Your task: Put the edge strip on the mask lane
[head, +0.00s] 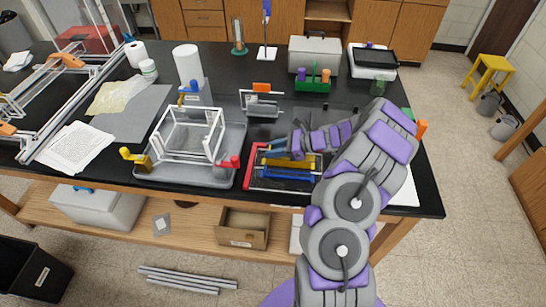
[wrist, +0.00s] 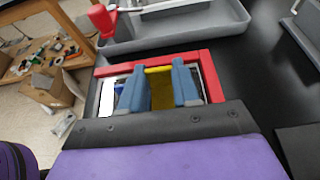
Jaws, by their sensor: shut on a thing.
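My gripper (head: 276,148) is over the red-edged tray (head: 248,176) near the front of the black table. In the wrist view its two blue-grey fingers (wrist: 158,88) are shut on a yellow piece (wrist: 162,92), which seems to be the edge strip. The red-edged tray (wrist: 216,58) lies around and below the fingers there. In the head view a yellow bar (head: 290,162) and a blue bar (head: 288,174) lie across the tray. I cannot tell which part is the mask lane.
A grey tray (head: 230,168) with a white extrusion frame (head: 190,136) on it stands just left of the red-edged tray. A green rack (head: 312,86) and a grey box (head: 314,56) stand behind. Papers (head: 76,146) lie at the left. Some black tabletop behind is clear.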

